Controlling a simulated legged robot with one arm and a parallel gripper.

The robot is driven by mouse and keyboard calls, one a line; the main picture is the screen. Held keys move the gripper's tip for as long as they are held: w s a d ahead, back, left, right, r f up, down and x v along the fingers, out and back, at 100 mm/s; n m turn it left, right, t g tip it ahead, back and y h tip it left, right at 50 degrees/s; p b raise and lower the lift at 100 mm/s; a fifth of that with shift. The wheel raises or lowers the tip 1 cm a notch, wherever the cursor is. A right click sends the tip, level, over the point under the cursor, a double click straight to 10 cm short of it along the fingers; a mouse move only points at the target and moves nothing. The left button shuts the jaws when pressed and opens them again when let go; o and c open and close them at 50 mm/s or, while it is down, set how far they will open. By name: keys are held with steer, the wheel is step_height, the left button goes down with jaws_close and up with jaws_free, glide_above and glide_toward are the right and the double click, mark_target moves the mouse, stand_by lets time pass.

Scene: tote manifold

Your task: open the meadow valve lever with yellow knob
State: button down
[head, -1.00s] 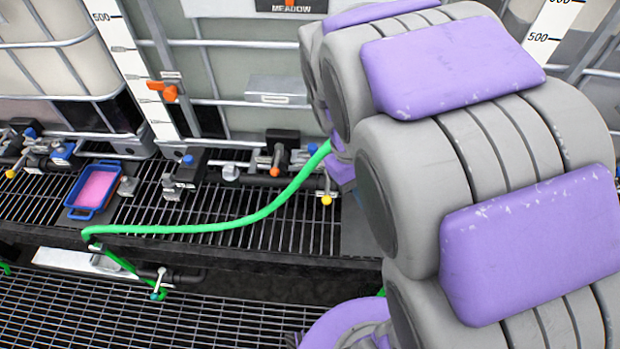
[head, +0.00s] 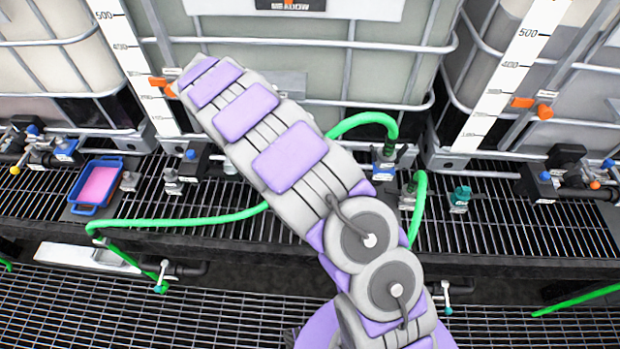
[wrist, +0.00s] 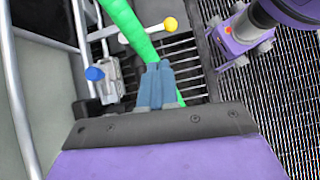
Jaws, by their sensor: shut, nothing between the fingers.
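The yellow knob (wrist: 170,24) on its lever shows at the top of the wrist view, just right of the green hose (wrist: 130,25). My gripper (wrist: 158,66) has blue fingers, shut and empty. The fingertips point toward the hose, below the knob in the picture and apart from it. In the head view the meadow tote (head: 395,65) stands at the back under its MEADOW label (head: 290,4). My arm covers its valve there, so the yellow knob and my gripper are hidden. I cannot tell the valve's state.
A blue knob (wrist: 95,73) on a grey fitting lies left of my fingers. A tote frame bar (wrist: 84,40) runs close by at the left. A blue tray (head: 97,185) with pink content sits on the grating. Orange clips (head: 530,106) mark the white gauges.

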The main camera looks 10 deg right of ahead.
steer(key=s+d+f+n+b, duration=0.1)
steer(key=s+d+f, duration=0.1)
steer(key=d+f, duration=0.5)
steer(key=shift+d+f+b, duration=0.35)
steer(key=shift+f+b, duration=0.05)
steer(key=shift+f, duration=1.45)
